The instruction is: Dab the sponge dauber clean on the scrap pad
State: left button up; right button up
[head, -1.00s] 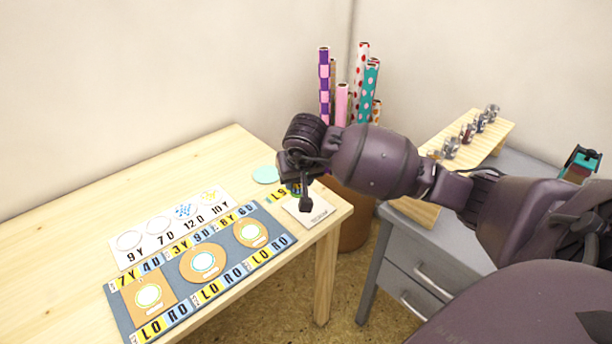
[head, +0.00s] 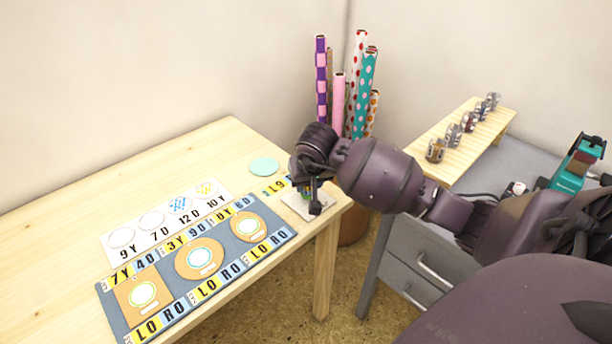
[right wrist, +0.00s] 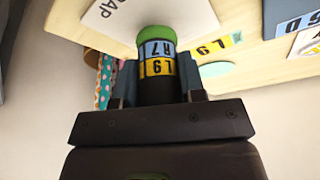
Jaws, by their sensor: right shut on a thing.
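The sponge dauber (right wrist: 157,52) has a round green sponge tip and blue and yellow labels reading R7 and L9. My right gripper (right wrist: 157,92) is shut on its dark body, with the sponge pointing away from the palm. The scrap pad (right wrist: 190,22) is a white square with dark lettering, seen behind the sponge tip. In the head view, the scrap pad (head: 294,202) lies at the table's right corner, and my right gripper (head: 311,190) is over it, pointing down and hiding part of it. I cannot tell whether the sponge touches the pad. My left gripper is out of view.
A pale green disc (head: 264,166) lies behind the pad. A blue-grey mat (head: 215,277) with brown round and square pieces and a white card (head: 140,246) lie to the left. Wrapping rolls (head: 338,105) stand behind the corner. Several jars stand on a wooden riser (head: 462,150) at right.

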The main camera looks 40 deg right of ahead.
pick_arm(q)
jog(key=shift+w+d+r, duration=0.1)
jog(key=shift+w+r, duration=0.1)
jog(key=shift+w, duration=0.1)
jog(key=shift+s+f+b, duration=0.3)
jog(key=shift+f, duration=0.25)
pick_arm(e)
jog(key=shift+f, duration=0.75)
dwell(1.2)
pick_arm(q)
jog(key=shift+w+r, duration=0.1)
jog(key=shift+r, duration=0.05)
pick_arm(e)
jog(key=shift+r, duration=0.25)
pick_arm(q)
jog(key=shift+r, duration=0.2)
pick_arm(e)
jog(key=shift+r, duration=0.35)
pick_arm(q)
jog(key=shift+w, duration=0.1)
pick_arm(e)
jog(key=shift+r+p, duration=1.1)
jog(key=shift+r, duration=1.25)
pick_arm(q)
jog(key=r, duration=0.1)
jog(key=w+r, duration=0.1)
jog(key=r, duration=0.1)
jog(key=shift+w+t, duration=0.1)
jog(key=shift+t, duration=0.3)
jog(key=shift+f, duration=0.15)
